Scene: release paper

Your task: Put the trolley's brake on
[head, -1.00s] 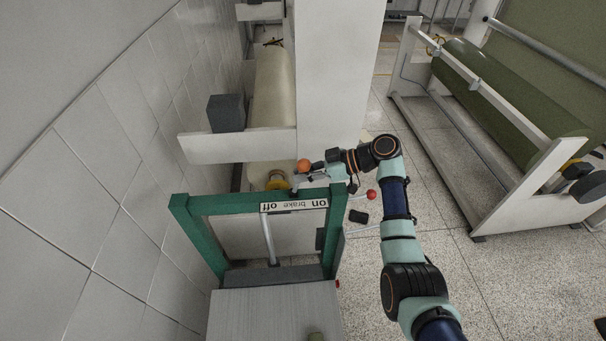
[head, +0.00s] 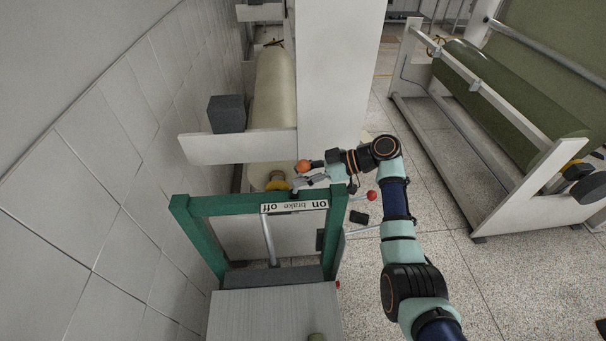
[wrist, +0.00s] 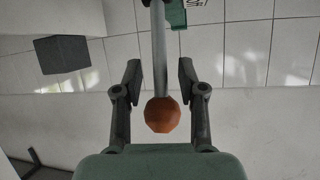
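An orange ball knob (head: 303,166) stands beyond the green frame (head: 205,240). The frame's top bar carries a white label (head: 295,206) with "on" toward the right and "off" toward the left. A grey rod (head: 267,240) shows below the bar near the "off" end. Its link to the knob is hidden. My gripper (head: 298,180) is beside the knob. In the wrist view, my gripper (wrist: 159,85) is open, with the grey rod (wrist: 159,60) and its orange knob (wrist: 162,115) between the fingers. Gaps show on both sides.
A red knob (head: 371,195) is right of the frame, near my arm. A white panel (head: 240,147) with a dark block (head: 226,113) lies beyond. A tiled wall (head: 100,180) is left. Floor is open at right, before a stand with a green roll (head: 510,105).

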